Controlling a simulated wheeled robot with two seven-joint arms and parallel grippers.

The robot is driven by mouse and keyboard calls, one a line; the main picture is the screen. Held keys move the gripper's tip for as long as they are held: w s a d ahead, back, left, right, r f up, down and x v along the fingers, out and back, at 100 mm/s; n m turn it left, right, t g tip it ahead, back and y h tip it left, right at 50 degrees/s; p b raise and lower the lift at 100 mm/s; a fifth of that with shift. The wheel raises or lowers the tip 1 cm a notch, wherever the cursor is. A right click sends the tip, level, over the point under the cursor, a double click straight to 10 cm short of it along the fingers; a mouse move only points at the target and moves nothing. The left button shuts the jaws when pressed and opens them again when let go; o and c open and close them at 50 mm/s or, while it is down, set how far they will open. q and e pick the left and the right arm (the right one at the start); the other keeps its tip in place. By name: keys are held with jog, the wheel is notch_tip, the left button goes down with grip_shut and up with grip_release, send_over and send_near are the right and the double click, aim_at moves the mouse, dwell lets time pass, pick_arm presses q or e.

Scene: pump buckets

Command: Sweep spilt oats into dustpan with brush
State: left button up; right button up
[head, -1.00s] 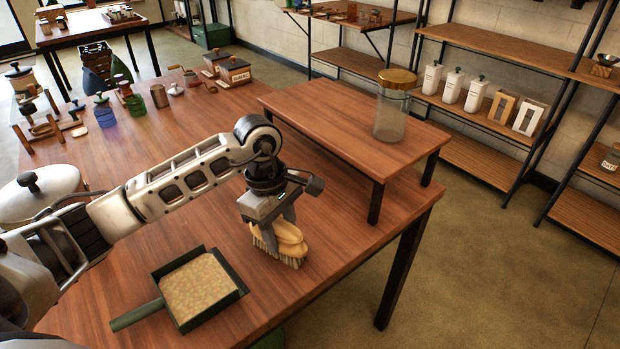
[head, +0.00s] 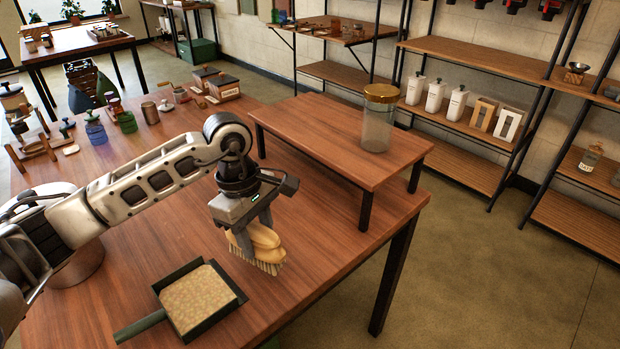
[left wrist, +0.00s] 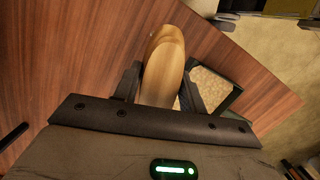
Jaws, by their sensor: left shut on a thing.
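The brush (head: 262,236) has a pale wooden body and light bristles. My left gripper (head: 250,226) is shut on it and holds it bristles down, at or just above the table; I cannot tell whether the bristles touch. In the left wrist view the wooden brush (left wrist: 163,62) sits between the fingers of the gripper (left wrist: 160,88). The dark green dustpan (head: 232,308) lies on the table in front and to the left of the brush, its handle toward the lower left. Oats (head: 197,298) cover its floor. The dustpan (left wrist: 233,97) also shows partly behind a finger. No loose oats are distinguishable on the table.
A raised wooden stand (head: 330,140) with a gold-lidded glass jar (head: 377,128) is behind and right of the brush. Cups, grinders and wooden boxes (head: 222,88) crowd the table's far left. The table's right edge is close to the brush. Shelves (head: 470,125) line the wall.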

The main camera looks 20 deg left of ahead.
pick_arm(q)
jog(key=shift+r+p, duration=0.85)
jog(key=shift+r, duration=0.95)
